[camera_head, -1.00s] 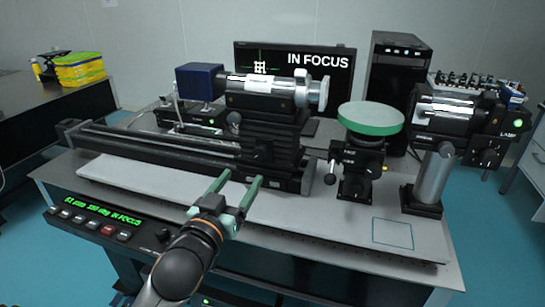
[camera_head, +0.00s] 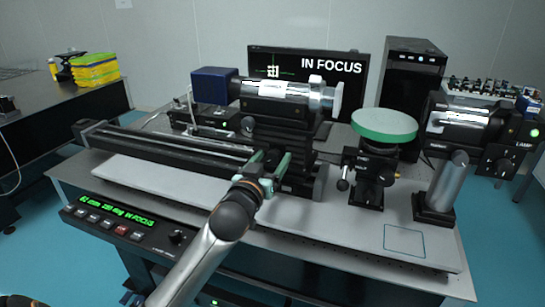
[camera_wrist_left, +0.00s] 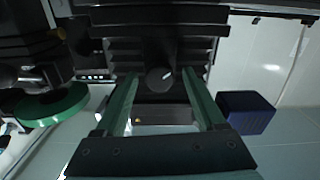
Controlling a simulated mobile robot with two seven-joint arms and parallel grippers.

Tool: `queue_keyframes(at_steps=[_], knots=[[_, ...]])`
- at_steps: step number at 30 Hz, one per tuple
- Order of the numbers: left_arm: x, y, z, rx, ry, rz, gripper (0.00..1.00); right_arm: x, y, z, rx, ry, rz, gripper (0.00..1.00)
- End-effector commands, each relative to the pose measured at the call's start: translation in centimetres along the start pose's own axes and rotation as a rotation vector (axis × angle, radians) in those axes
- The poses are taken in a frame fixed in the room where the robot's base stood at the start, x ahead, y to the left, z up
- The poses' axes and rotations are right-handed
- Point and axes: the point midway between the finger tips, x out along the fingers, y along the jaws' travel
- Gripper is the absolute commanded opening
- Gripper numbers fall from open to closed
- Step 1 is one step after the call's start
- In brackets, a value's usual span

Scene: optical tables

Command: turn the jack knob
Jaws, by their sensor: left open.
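The jack knob (camera_wrist_left: 160,78) is a small dark round knob with a pale mark, on the front of the black ribbed jack (camera_wrist_left: 150,52) in the left wrist view. The jack (camera_head: 292,155) stands on the rail under the lens tube in the head view. My left gripper (camera_head: 271,165) has its two green fingers at the jack's front. In the left wrist view its fingertips (camera_wrist_left: 160,73) are apart, one on each side of the knob, with gaps showing. In the head view I cannot make out the knob clearly. My right gripper is not in view.
The monitor (camera_head: 310,68) and the front control panel (camera_head: 120,219) both read IN FOCUS. A green-topped stage (camera_head: 384,126) and a lamp unit (camera_head: 460,125) stand right of the jack. A long black rail (camera_head: 170,143) runs left. The front right of the board is clear.

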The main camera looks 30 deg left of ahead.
Motion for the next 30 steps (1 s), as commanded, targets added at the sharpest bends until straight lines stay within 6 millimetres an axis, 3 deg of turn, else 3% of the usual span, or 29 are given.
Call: queue_keyframes(at_steps=[12,30], knots=[[0.74,0.02,0.0,0.001,0.0,0.001,0.72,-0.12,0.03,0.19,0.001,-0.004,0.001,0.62],[0.71,0.01,0.01,0.001,0.0,0.0,0.04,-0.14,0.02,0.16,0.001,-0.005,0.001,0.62]])
